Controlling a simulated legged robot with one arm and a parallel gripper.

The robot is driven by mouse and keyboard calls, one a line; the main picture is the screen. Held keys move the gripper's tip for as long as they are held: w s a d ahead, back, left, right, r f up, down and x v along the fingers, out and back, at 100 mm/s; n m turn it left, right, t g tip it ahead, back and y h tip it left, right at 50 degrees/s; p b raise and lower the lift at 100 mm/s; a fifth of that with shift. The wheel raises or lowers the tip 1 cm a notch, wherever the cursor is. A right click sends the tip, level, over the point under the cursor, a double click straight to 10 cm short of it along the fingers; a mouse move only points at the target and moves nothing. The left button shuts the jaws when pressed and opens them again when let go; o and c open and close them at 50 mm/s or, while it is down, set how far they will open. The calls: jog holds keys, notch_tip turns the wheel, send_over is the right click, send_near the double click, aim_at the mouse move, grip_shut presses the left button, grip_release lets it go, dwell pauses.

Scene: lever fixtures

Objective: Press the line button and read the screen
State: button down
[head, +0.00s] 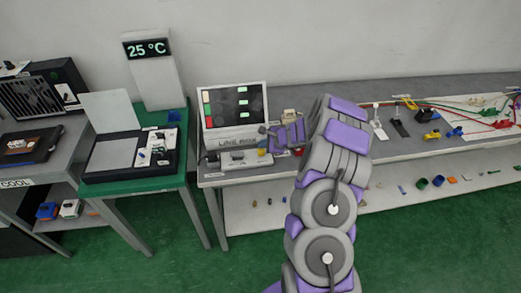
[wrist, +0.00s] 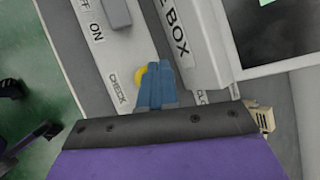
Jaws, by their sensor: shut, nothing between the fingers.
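The line box (head: 204,142) stands on the grey bench, with its screen (head: 250,117) tilted up. The screen is dark with small green and white patches; any text on it is too small to read. In the wrist view the box (wrist: 197,42) carries the lettering "E BOX", and a corner of the screen (wrist: 270,38) shows. A yellow round button (wrist: 139,76) beside the "CHECK" label is partly hidden by my fingers. My gripper (wrist: 154,68) is shut and empty, its blue tips over or beside the button; I cannot tell whether they touch it. It also shows in the head view (head: 264,132).
A pale panel (wrist: 92,25) with "OFF" and "ON" labels and a grey switch lies left of my fingers. A green table (head: 190,165) with an open case stands left. Cables and small parts lie along the bench (head: 430,90) to the right.

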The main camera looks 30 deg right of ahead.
aim_at(263, 150)
jog(key=shift+d+f, duration=0.2)
jog(key=shift+a+f+b, duration=0.15)
jog(key=shift+f+b, duration=0.15)
jog(key=shift+f, duration=0.1)
dwell(0.4)
jog(key=shift+r, duration=0.2)
jog(key=shift+a+r+p, duration=0.2)
jog(key=shift+r+p, duration=0.5)
jog(key=shift+r, duration=0.2)
jog(key=shift+r+p, duration=2)
jog(key=shift+r, duration=0.5)
